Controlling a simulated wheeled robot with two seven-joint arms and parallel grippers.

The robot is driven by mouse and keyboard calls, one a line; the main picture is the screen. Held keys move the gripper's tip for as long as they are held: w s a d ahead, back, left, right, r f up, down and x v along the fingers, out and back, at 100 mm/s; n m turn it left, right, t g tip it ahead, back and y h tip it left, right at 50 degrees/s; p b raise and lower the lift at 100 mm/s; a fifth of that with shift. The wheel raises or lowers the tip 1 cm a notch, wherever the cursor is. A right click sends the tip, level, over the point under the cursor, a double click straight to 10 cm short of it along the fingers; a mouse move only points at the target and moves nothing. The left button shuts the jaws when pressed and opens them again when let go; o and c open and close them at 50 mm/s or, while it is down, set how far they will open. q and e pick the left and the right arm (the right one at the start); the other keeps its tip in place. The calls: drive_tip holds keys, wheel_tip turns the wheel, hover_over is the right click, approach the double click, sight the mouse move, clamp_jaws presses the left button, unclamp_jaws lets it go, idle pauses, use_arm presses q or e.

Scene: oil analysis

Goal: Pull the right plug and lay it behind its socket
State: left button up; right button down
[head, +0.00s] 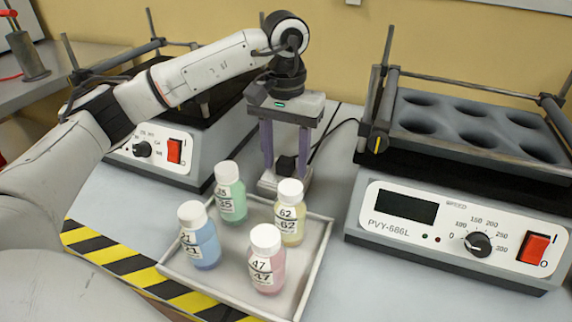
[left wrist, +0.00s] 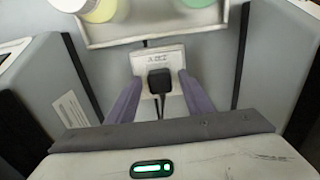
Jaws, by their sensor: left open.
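A black plug (head: 287,164) sits on a pale socket (head: 268,181) between the two shakers. In the left wrist view the plug (left wrist: 160,80) appears seated in the socket (left wrist: 158,56), with its dark cable running toward the gripper base. My left gripper (head: 286,168) points down over it, open, with one purple finger on each side of the plug. The left wrist view shows gaps between the fingers (left wrist: 159,82) and the plug. I see only this one plug and socket. My right gripper is not in view.
A tray (head: 318,255) with several coloured bottles stands just in front of the socket. The right shaker (head: 455,235) and left shaker (head: 150,155) flank it. Cables run along the table behind the socket, where some bare table shows.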

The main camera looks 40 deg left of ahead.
sight(285, 160)
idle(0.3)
use_arm(q)
clamp_jaws()
drive_tip(key=shift+r+p, duration=2.5)
drive_tip(key=shift+r, duration=0.55)
